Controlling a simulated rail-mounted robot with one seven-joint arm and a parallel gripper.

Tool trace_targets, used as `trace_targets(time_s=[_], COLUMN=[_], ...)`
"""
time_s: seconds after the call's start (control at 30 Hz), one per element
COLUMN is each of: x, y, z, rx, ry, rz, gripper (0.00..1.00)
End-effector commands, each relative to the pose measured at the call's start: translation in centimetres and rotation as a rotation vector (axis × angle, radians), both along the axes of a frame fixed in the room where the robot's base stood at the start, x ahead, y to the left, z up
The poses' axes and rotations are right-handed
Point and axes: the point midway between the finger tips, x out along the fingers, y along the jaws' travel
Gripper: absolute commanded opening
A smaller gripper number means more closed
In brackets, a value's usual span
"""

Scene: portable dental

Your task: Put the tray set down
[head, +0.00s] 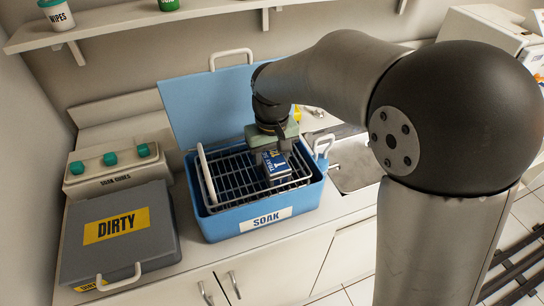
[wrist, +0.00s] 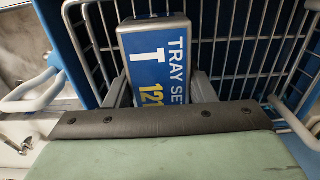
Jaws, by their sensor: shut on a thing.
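The tray set (head: 276,165) is a small blue and white box marked "TRAY SET". It shows close up in the wrist view (wrist: 158,62), with a large "T" and part of a number. My gripper (head: 274,150) is shut on it, one finger on each side. The box is over the wire rack (head: 233,176) in the blue SOAK tub (head: 213,230), near the rack's right side. I cannot tell whether it touches the rack. The gripper hides the top of the box in the head view.
The tub's blue lid (head: 207,100) stands open behind. A grey DIRTY case (head: 160,248) and a white unit with green knobs (head: 115,167) are at the left. A metal sink (head: 356,165) lies to the right. A shelf (head: 125,22) runs above.

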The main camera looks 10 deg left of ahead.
Motion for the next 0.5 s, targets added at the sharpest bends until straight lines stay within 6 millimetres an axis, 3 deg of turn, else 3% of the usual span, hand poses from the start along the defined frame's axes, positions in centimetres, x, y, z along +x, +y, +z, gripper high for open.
trace_targets(time_s=[0.17, 0.2, 0.27, 0.5], x=[0.03, 0.01, 0.02, 0.02], y=[-0.01, -0.02, -0.01, -0.01], z=[-0.32, -0.38, -0.28, -0.26], rx=[0.001, 0.000, 0.000, 0.000], ry=[-0.001, 0.000, 0.000, 0.000], rz=[0.000, 0.000, 0.000, 0.000], gripper=[0.20, 0.53, 0.69, 0.72])
